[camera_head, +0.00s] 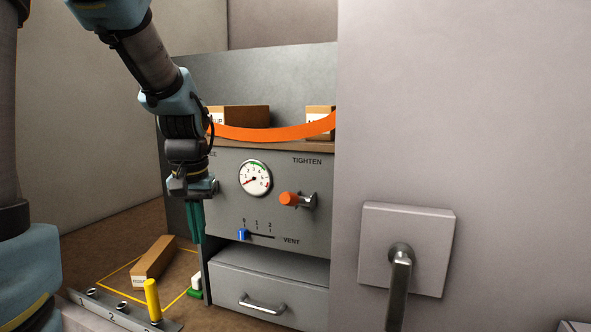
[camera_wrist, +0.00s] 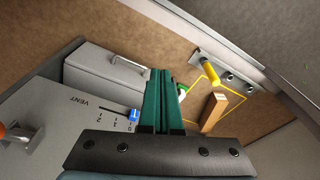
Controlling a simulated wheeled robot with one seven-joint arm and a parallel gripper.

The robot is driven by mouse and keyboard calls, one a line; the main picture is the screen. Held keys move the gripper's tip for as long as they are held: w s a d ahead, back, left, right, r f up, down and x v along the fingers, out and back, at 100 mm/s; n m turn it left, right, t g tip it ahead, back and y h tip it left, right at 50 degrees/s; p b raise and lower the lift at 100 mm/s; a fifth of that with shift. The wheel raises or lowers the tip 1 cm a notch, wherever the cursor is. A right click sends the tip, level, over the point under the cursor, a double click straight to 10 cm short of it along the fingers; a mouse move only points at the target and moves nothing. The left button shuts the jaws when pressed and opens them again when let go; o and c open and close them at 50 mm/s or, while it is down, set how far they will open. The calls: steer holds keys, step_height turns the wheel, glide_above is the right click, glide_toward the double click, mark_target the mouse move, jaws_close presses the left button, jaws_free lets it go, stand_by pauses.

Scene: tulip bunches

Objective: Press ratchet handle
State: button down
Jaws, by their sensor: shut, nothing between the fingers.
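A short handle with an orange tip (camera_head: 290,199) and a metal shank sticks out of the grey panel (camera_head: 225,222), below the word TIGHTEN. Part of it also shows at the left edge of the wrist view (camera_wrist: 6,131). My gripper (camera_head: 198,238) points down at the left edge of the panel, left of the handle and apart from it. Its green fingers are together and empty, and they also show in the wrist view (camera_wrist: 160,74). An orange strap (camera_head: 270,131) sags across the boxes above. My wrist hides part of a label ending in SE.
The panel bears a round gauge (camera_head: 255,178) and a blue VENT slider (camera_head: 242,234) near 0. Below is a drawer (camera_head: 268,289). A box (camera_head: 153,262) and a yellow peg (camera_head: 153,300) are at lower left. A wall with a lever (camera_head: 400,280) stands right.

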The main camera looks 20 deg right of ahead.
steer(key=d+r+m+p, duration=0.1)
steer(key=d+r+m, duration=0.1)
steer(key=d+r, duration=0.95)
step_height(320, 180, up, 13)
steer(key=m+p, duration=0.2)
steer(key=m, duration=0.1)
glide_above(296, 199)
steer(key=w+d, duration=0.1)
steer(key=d, duration=0.1)
steer(key=shift+a+f, duration=0.15)
steer(key=shift+f, duration=0.1)
steer(key=f, duration=0.3)
steer(key=w+f+p, duration=0.1)
steer(key=f, duration=0.5)
steer(key=shift+w+f, duration=0.15)
steer(key=shift+f, duration=0.15)
steer(key=shift+s+a+f+p, duration=0.1)
steer(key=shift+a+f+p, duration=0.1)
steer(key=shift+f, duration=0.45)
steer(key=shift+s+a+f+p, duration=0.1)
steer(key=shift+a+f+p, duration=0.15)
steer(key=shift+f, duration=0.45)
steer(key=shift+a+f+p, duration=0.2)
steer(key=shift+f, duration=0.45)
steer(key=shift+f, duration=0.15)
